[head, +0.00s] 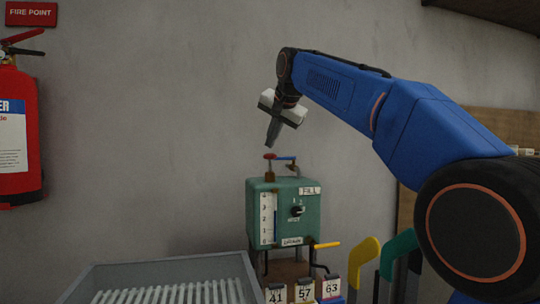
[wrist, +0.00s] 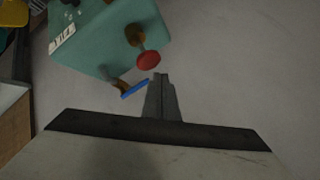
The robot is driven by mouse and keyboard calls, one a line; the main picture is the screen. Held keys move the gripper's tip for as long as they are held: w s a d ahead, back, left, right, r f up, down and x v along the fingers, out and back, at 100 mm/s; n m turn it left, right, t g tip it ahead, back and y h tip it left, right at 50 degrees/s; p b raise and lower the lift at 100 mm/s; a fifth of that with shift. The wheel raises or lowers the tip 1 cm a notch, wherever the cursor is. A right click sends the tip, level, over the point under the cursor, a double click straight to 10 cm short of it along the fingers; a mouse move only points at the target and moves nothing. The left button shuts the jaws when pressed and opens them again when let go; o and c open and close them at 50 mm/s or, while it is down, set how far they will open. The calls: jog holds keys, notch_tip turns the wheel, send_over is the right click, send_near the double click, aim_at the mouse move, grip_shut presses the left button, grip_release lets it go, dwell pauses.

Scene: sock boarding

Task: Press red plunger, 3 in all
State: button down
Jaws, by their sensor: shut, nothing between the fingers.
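The red plunger (head: 269,156) stands on top of a green box (head: 263,205) with a white scale, a black knob and a FILL label. In the wrist view the red plunger (wrist: 148,60) shows as a round red cap on a brass-coloured base, just past my fingertips. A blue lever (head: 286,158) sits beside it on the box top; it also shows in the wrist view (wrist: 134,89). My gripper (head: 270,144) is shut and empty, pointing down, close above the plunger. A small gap shows between the fingertips and the red cap.
A grey slatted tray (head: 165,262) lies at front left. Numbered tags (head: 304,290) hang before the box, near a yellow-handled valve (head: 327,245). Yellow and green boards (head: 363,262) stand at right. A fire extinguisher (head: 18,135) hangs on the left wall.

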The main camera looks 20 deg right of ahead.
jog(key=shift+r, duration=2.5)
dwell(0.8)
jog(key=shift+r, duration=1.9)
jog(key=shift+f, duration=4.4)
jog(key=shift+f, duration=0.15)
jog(key=shift+f, duration=0.25)
jog(key=shift+f, duration=0.1)
